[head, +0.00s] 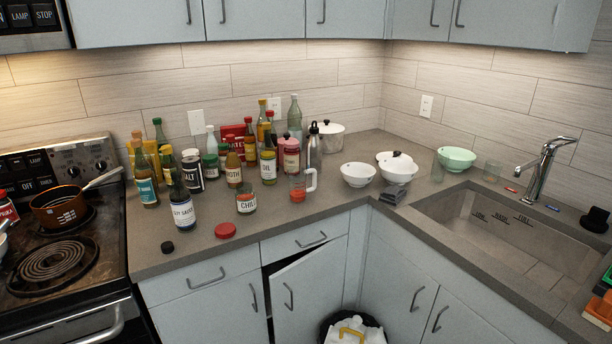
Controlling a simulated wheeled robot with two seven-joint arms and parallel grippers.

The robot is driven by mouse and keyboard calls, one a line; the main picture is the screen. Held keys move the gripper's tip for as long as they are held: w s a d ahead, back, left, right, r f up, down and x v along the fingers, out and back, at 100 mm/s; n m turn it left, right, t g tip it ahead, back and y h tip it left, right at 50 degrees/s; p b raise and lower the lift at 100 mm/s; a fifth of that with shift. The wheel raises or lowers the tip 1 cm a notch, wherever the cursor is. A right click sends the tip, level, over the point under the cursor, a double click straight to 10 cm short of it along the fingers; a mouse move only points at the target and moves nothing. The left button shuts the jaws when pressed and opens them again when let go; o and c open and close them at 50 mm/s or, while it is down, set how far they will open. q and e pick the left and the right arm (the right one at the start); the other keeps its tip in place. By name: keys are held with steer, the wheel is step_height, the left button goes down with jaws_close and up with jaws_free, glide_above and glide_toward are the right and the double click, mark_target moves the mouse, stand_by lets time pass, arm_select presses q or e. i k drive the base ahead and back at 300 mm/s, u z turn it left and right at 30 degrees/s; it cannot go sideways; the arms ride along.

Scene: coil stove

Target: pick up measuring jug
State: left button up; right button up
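The measuring jug appears to be the small clear vessel (297,187) with a pale handle on its right side. It stands upright on the grey counter (330,205) near the middle of the head view, and red shows in its lower part. A jar labelled chili (246,201) stands to its left, and several bottles and jars are close behind it. Neither of my grippers is in view.
White bowls (357,176) stand right of the jug. The sink (520,240) is at right, the coil stove (60,265) at left. A cabinet door (308,292) is ajar.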

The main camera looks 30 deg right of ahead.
mark_target(296, 177)
steer(key=z, duration=0.65)
steer(key=i, duration=1.3)
steer(key=u, duration=0.5)
